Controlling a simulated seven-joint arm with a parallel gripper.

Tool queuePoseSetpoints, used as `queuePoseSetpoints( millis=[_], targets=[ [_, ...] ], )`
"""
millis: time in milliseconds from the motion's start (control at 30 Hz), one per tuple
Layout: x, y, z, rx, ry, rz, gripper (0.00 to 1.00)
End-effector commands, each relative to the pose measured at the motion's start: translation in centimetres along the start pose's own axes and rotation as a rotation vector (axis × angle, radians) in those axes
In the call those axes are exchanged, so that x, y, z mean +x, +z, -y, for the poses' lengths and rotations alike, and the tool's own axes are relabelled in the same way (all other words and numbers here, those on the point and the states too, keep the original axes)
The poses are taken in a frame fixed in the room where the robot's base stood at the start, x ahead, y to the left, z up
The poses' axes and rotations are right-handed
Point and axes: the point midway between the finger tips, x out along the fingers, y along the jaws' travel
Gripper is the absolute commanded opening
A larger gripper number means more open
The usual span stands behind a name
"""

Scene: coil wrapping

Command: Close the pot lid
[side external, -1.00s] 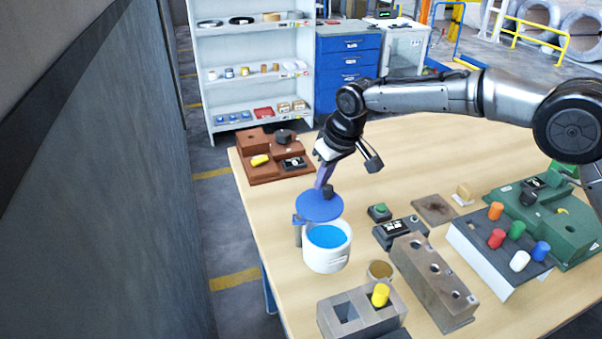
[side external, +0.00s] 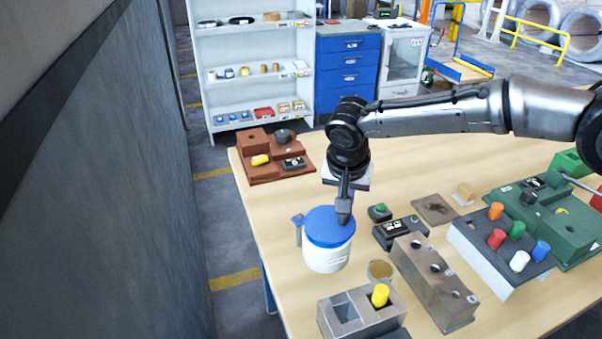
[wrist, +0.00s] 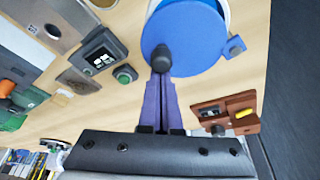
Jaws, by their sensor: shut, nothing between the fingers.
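The white pot (side external: 327,260) stands near the table's left edge. Its blue lid (side external: 328,226) lies over the pot's mouth in the side view, flat or nearly so. In the wrist view the lid (wrist: 190,38) is a blue disc with a dark round knob (wrist: 162,58), and a strip of the pot's rim shows past its far edge. My gripper (side external: 344,215) points down at the lid's right part, and its purple fingers (wrist: 161,82) are together with nothing between them. The fingertips are at the knob; whether they press on it I cannot tell.
A grey block with a yellow peg (side external: 380,294) and a long holed block (side external: 432,281) stand in front and right of the pot. A black box (side external: 400,232) with a green button is to the right. A brown fixture (side external: 274,158) sits behind. Bare table lies behind the pot.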

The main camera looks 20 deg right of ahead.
Motion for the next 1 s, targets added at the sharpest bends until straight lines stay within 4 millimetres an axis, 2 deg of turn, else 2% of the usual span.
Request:
queuePoseSetpoints(
  millis=[233, 500, 1000],
  targets=[
    [-0.6, 1.5, -0.3, 0.16, 0.054, -0.001, 0.0],
    [-0.9, 2.3, -0.4, 0.162, 0.054, 0.0, 0.0],
    [-0.9, 2.6, -0.4, 0.16, 0.054, 0.001, 0.0]
  ],
)
